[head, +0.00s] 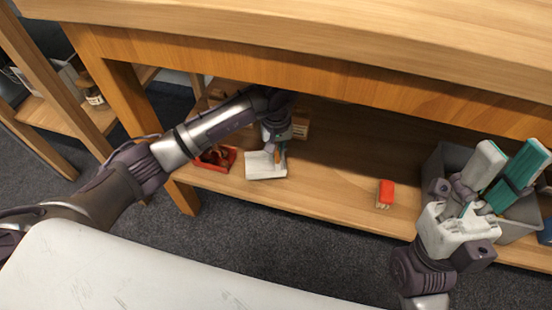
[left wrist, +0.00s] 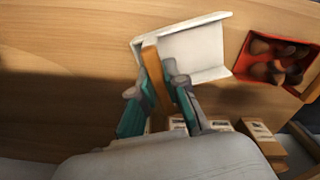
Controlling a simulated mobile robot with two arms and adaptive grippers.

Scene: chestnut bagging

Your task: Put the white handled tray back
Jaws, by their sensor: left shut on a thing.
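The white handled tray (head: 262,168) rests on, or just over, the wooden shelf under the table, left of the middle in the head view. In the left wrist view the tray (left wrist: 198,50) lies ahead of the fingers, with its tan wooden handle (left wrist: 156,75) between them. My left gripper (head: 277,150) is shut on this handle; in the left wrist view the fingers (left wrist: 160,90) sit on both sides of it. My right gripper (head: 510,170) is raised in front of the shelf's right end, fingers apart and empty.
A red tray (head: 229,168) with chestnuts stands close left of the white tray. Small boxes (head: 300,128) stand behind. A red-topped item (head: 385,192) and a grey bin (head: 437,165) are to the right. The shelf between is clear. The tabletop edge hangs above the left arm.

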